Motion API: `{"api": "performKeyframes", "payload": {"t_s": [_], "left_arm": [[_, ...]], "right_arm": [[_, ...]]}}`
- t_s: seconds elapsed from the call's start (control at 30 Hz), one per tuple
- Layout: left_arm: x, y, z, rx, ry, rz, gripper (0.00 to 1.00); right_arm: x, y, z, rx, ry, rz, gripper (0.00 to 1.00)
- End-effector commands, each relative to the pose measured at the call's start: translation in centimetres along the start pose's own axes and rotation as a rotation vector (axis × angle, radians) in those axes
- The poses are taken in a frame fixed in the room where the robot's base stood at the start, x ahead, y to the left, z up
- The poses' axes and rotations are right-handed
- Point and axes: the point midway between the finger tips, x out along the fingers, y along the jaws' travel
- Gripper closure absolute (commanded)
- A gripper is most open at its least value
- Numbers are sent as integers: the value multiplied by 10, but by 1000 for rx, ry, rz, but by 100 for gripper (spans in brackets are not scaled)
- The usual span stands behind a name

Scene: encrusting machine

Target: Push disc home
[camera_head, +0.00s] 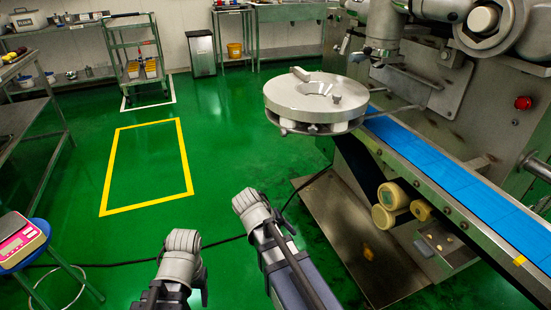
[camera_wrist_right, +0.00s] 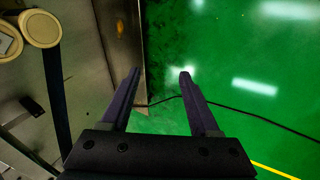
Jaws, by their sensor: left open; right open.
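The disc (camera_head: 316,92) is a round, shiny metal plate with a central opening, a raised block on its far edge and a small knob. In the head view it sits flat on a round base at the left end of the encrusting machine. My left gripper (camera_head: 182,262) is low in the head view, well short of the disc, and its fingers are hard to make out. My right gripper (camera_wrist_right: 160,85) is open and empty in the right wrist view, its two fingers apart over the green floor. Neither gripper touches the disc.
A blue conveyor belt (camera_head: 455,180) runs right from beside the disc. A metal base plate (camera_head: 345,235) and cream rollers (camera_head: 392,195) lie below it. A stool with a pink scale (camera_head: 17,235) stands at left. The yellow-marked floor area (camera_head: 148,170) is clear.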

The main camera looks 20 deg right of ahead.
Motion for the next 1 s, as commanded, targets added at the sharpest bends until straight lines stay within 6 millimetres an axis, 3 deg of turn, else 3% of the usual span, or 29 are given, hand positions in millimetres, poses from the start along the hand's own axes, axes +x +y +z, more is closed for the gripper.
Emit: {"api": "performKeyframes", "payload": {"t_s": [0.07,0.17,0.33,0.5,0.7,0.83,1.0], "left_arm": [[11,1,-1,0,0,-1,37],[12,1,-1,0,0,-1,37],[12,1,-1,0,0,-1,37],[12,1,-1,0,0,-1,37],[12,1,-1,0,0,-1,37],[12,1,-1,0,0,-1,37],[12,1,-1,0,0,-1,37]], "right_arm": [[3,13,-22,22,38,138,38],[-12,36,-48,54,103,323,38],[-68,65,-97,113,271,649,38],[-136,73,-134,170,464,916,38],[-192,69,-153,211,621,1088,38],[-205,67,-156,220,660,1127,38],[-207,67,-156,221,664,1131,38]]}}
